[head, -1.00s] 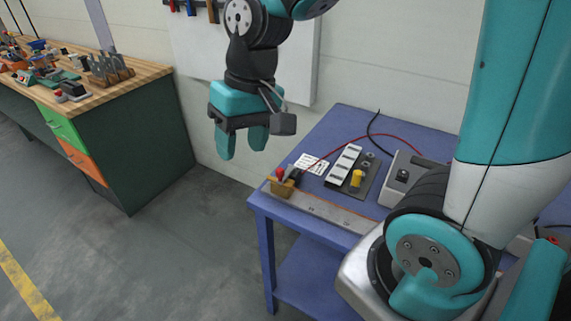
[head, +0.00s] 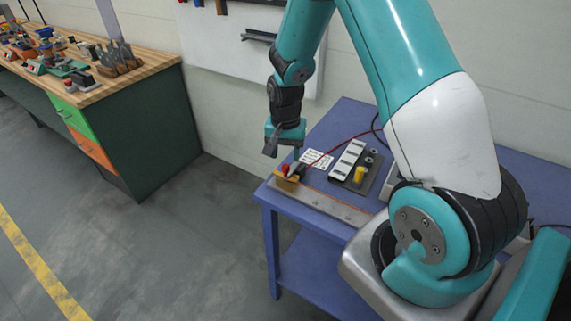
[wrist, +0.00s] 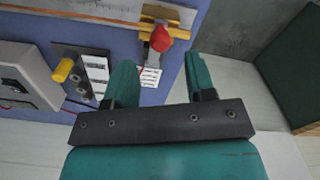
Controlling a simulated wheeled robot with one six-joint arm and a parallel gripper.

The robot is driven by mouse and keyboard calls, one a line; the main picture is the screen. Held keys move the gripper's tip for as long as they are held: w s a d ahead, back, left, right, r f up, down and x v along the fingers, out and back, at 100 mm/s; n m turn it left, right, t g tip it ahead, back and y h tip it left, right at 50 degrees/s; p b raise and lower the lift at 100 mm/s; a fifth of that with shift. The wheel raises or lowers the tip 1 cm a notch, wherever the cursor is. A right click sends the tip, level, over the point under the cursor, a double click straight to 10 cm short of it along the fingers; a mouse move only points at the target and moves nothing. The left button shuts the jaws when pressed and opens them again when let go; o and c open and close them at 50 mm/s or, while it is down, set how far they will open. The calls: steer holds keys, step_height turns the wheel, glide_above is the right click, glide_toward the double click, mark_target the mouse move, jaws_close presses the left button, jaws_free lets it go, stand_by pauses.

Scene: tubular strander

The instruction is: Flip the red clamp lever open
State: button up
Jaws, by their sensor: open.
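The red clamp lever (head: 285,169) shows as a small red knob on a tan clamp block (head: 287,183) at the near left corner of the blue table. In the wrist view the red knob (wrist: 161,39) lies just beyond and between my two fingertips, with the tan block (wrist: 174,14) behind it. My gripper (head: 286,152) is above the clamp, pointing down, apart from the lever as far as I can tell. In the wrist view its teal fingers (wrist: 160,75) are spread, with nothing between them. The lever's shaft is mostly hidden.
The blue table (head: 345,118) carries a metal strip (head: 325,204), a plate with a yellow knob (head: 360,174), a white card (head: 316,159) and a red wire. A workbench (head: 150,75) with tools stands at left. The floor between is clear.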

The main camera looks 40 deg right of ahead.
mark_target(286, 165)
step_height(286, 165, down, 6)
steer(key=shift+f+p, duration=0.1)
steer(key=shift+p, duration=0.45)
steer(key=shift+c, duration=0.4)
jaws_close()
